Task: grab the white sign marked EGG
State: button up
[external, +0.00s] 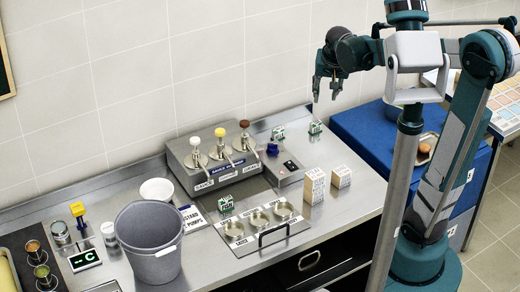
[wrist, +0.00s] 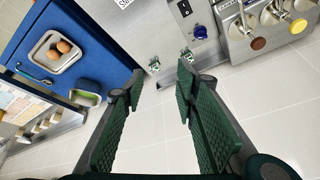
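I cannot make out a white sign that reads EGG in either view. Small green-and-white pieces stand at the back of the steel counter, one (external: 278,132) behind the switch box and one (external: 315,127) near the blue unit; their markings are too small to read. In the wrist view two such pieces, one on the left (wrist: 154,65) and one on the right (wrist: 187,55), show beyond my fingertips. My gripper (external: 327,88) hangs in the air above the counter's back right. Its green fingers (wrist: 160,88) are apart with nothing between them.
A tray with brown eggs (wrist: 60,48) rests on the blue unit (external: 365,128). Pumps (external: 220,150), a switch box (external: 285,168), lettered cartons (external: 314,187) and a grey bucket (external: 150,240) stand on the steel counter. The tiled wall (external: 130,75) is behind.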

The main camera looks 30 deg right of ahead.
jog(key=w+d+f+m, duration=0.2)
jog(key=w+d+f, duration=0.15)
jog(key=w, duration=0.45)
jog(key=m+g+h+b, duration=0.2)
jog(key=m+g+h, duration=0.15)
jog(key=m, duration=0.55)
send_over(316, 123)
jog(key=a, duration=0.3)
notch_tip(316, 123, down, 25)
jog(key=shift+w+g+y, duration=0.2)
jog(key=shift+g+y, duration=0.15)
jog(key=shift+y, duration=0.1)
jog(key=shift+d, duration=0.1)
jog(key=shift+x, duration=1.3)
jog(key=shift+f+p, duration=0.15)
jog(key=shift+p, duration=0.15)
jog(key=shift+x, duration=2.45)
jog(key=shift+s, duration=0.1)
